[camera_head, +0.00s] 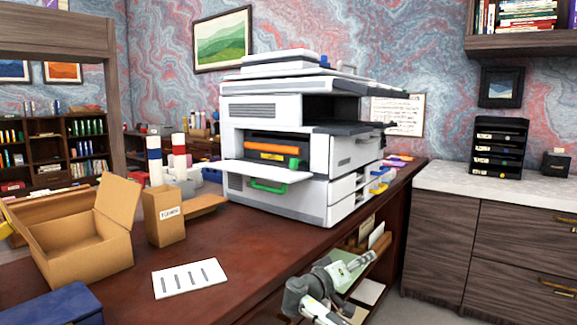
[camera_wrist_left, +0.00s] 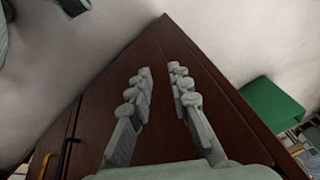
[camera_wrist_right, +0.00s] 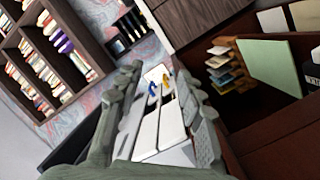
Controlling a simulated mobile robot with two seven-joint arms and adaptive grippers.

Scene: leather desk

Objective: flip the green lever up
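The white printer (camera_head: 290,140) stands on the desk with its front tray folded down. A small green lever (camera_head: 294,163) shows inside the front opening, at the right end of an orange roller (camera_head: 271,147). A green handle (camera_head: 268,187) is on the drawer front below. My right gripper (camera_head: 366,260) is low beside the desk's right edge, apart from the printer. In the right wrist view my right gripper (camera_wrist_right: 160,82) is open and empty, with the printer's side (camera_wrist_right: 160,125) beyond its fingers. My left gripper (camera_wrist_left: 160,75) is open and empty; the head view does not show it.
An open cardboard box (camera_head: 85,235), a smaller carton (camera_head: 164,213) and a blue box (camera_head: 55,305) stand on the desk's left. A paper sheet (camera_head: 189,278) lies in front. Blue and yellow levers (camera_head: 379,182) are on the printer's right side. Bare desktop (camera_head: 265,245) lies before the printer.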

